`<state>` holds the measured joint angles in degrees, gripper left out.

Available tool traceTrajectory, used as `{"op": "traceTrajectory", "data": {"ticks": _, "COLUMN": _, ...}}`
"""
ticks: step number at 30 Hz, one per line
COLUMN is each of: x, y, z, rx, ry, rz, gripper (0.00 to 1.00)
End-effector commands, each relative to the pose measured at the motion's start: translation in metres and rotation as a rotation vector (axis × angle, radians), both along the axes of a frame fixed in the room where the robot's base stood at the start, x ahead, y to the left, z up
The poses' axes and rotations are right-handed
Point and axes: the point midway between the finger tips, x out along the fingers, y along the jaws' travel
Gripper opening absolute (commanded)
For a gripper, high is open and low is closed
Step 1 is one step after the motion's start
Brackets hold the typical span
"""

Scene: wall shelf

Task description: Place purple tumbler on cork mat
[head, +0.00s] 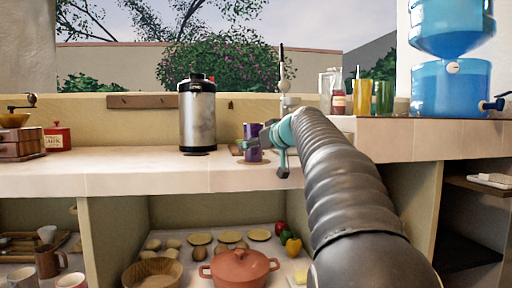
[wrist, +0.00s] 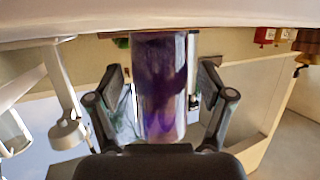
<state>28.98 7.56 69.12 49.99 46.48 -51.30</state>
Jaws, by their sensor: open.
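The purple tumbler (head: 252,146) stands upright on the pale counter, close to its front edge. My gripper (head: 260,142) is at the tumbler. In the wrist view, which looks upside down, the tumbler (wrist: 160,90) sits between the two spread fingers (wrist: 162,78), with a visible gap on each side. The gripper is open and not clamped on it. A thin tan edge, seemingly the cork mat (head: 241,162), shows at the tumbler's base; the tumbler appears to be on it, though most of the mat is hidden.
A steel canister (head: 197,115) stands left of the tumbler. A white tap (head: 284,85), glasses (head: 362,97) and a blue water dispenser (head: 450,88) are to the right. Below, a shelf holds a terracotta pot (head: 239,269). The counter between canister and red box (head: 57,137) is clear.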

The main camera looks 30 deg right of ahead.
Motion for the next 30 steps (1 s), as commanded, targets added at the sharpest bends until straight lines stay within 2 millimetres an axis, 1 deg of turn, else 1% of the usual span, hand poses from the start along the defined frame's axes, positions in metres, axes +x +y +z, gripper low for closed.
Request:
{"op": "traceTrajectory", "data": {"ticks": 5, "x": -0.001, "y": 0.000, "z": 0.005, "rx": 0.000, "ry": 0.000, "rz": -0.001, "gripper": 0.80}}
{"op": "traceTrajectory", "data": {"ticks": 8, "x": -0.015, "y": -0.002, "z": 0.008, "rx": 0.000, "ry": -0.001, "rz": -0.002, "gripper": 0.80}}
{"op": "traceTrajectory", "data": {"ticks": 15, "x": -0.061, "y": -0.008, "z": 0.022, "rx": -0.002, "ry": -0.001, "rz": -0.003, "gripper": 0.80}}
{"op": "traceTrajectory", "data": {"ticks": 21, "x": -0.094, "y": -0.011, "z": 0.032, "rx": 0.000, "ry": -0.001, "rz": -0.002, "gripper": 0.80}}
{"op": "traceTrajectory", "data": {"ticks": 25, "x": -0.107, "y": -0.013, "z": 0.036, "rx": -0.001, "ry": 0.000, "rz": -0.002, "gripper": 0.80}}
{"op": "traceTrajectory", "data": {"ticks": 30, "x": -0.114, "y": -0.013, "z": 0.038, "rx": 0.000, "ry": 0.000, "rz": 0.000, "gripper": 0.80}}
